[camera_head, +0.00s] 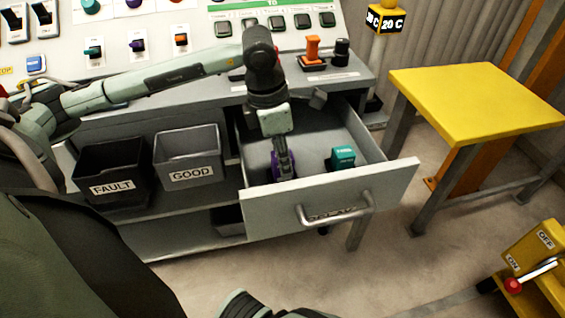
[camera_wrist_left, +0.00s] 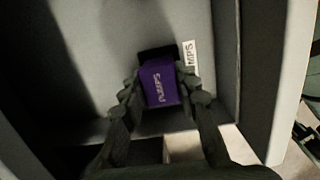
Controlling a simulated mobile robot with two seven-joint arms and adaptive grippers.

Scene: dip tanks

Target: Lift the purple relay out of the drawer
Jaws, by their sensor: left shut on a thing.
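The purple relay (camera_head: 275,165) is inside the open drawer (camera_head: 330,193), near its front left. In the left wrist view the purple relay (camera_wrist_left: 160,84) sits between the two fingers of my left gripper (camera_wrist_left: 160,100), with lettering on its face and a black part at one end. My left gripper (camera_head: 284,168) reaches down into the drawer from above and is shut on the purple relay. In the head view the gripper hides part of the relay. I cannot tell whether the relay touches the drawer floor. My right gripper is not clearly in view.
A teal relay (camera_head: 341,158) stands in the drawer to the right. A black FAULT bin (camera_head: 112,170) and a grey GOOD bin (camera_head: 187,155) sit left of the drawer. A yellow table (camera_head: 475,100) stands at the right. An orange-topped switch (camera_head: 312,50) stands on the bench.

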